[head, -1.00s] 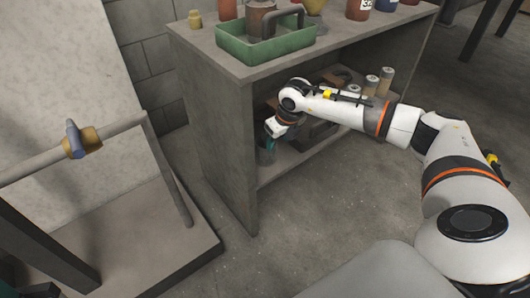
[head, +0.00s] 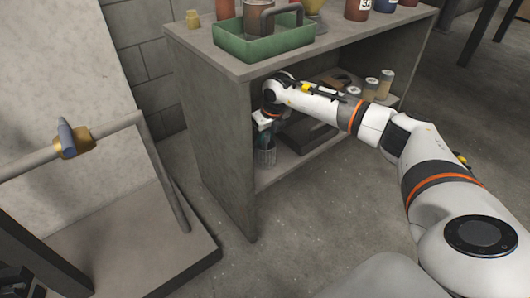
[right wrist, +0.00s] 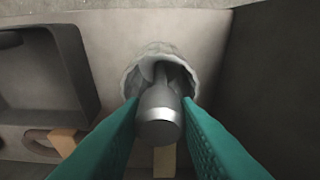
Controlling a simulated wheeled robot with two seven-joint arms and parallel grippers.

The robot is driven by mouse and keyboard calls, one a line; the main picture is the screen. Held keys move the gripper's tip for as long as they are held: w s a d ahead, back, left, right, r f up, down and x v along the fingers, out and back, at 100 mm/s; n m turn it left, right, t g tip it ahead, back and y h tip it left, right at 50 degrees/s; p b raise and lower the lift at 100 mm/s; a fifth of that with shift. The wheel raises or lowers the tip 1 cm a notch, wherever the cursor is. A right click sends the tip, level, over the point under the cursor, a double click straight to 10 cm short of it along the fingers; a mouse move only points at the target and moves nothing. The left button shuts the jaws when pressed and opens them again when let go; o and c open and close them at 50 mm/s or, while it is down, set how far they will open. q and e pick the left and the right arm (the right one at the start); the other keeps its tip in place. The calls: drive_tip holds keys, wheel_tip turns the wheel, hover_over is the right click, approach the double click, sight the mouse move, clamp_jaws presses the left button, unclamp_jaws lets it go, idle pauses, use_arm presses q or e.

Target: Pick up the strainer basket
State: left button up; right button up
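The strainer basket (head: 266,157), a grey mesh tube, stands upright on the lower shelf inside the bench's left end. In the right wrist view its pale round rim and body (right wrist: 160,52) show, with a dark grey cylindrical handle (right wrist: 160,115) rising from the middle towards the camera. My right gripper (head: 264,138) points down at it from above. Its two teal fingers (right wrist: 161,100) stand on either side of the handle, very near it, with little gap visible. The basket's lower part is hidden. The fingers of my left gripper do not show.
The bench (head: 215,145) has a solid left side panel close beside the basket. A dark tray (right wrist: 45,75) and several jars (head: 378,83) share the shelf. A green tray (head: 265,47) stands on top. A pipe stand (head: 75,142) is at left. The floor in front is clear.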

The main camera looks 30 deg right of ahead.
clamp_jaws()
drive_tip(key=shift+r, duration=0.1)
